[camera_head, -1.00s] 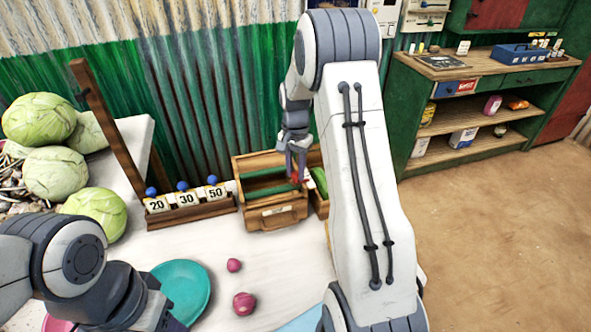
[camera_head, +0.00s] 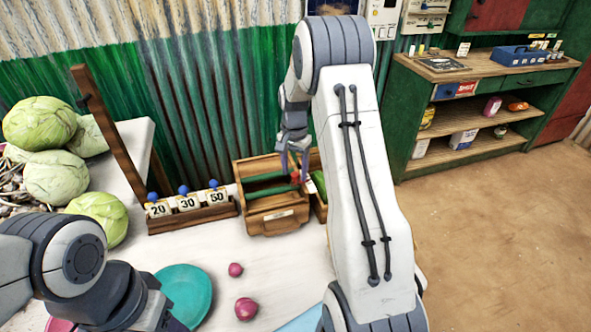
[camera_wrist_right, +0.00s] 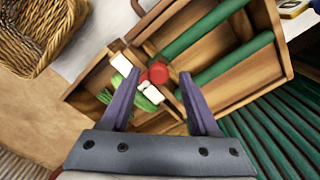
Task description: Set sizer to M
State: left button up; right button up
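The sizer appears to be the wooden box (camera_head: 278,222) with green bars across it, at the back of the white table. It also shows in the right wrist view (camera_wrist_right: 237,88). A red knob (camera_wrist_right: 158,72) sits at its divider, with small white blocks beside it. I cannot read any size marks. My right gripper (camera_wrist_right: 160,98) is open and empty above the box, its fingers to either side of the knob in the picture, apparently not touching it. In the head view the right gripper (camera_head: 294,165) hangs over the box's right end. My left gripper's fingers are hidden or cut off at lower left.
Number cards (camera_head: 187,202) stand in a wooden rack left of the box. Cabbages (camera_head: 55,175) are piled at left. A teal plate (camera_head: 195,290) and two pink onions (camera_head: 246,308) lie in front. A wicker basket (camera_wrist_right: 42,30) shows in the wrist view.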

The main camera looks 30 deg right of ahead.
notch_tip(320, 180, up, 10)
jog(key=shift+r, duration=0.2)
dwell(0.4)
jog(key=f, duration=0.5)
jog(key=f+b, duration=0.1)
jog(key=f, duration=0.4)
jog(key=shift+s+f, duration=0.2)
jog(key=shift+f, duration=0.05)
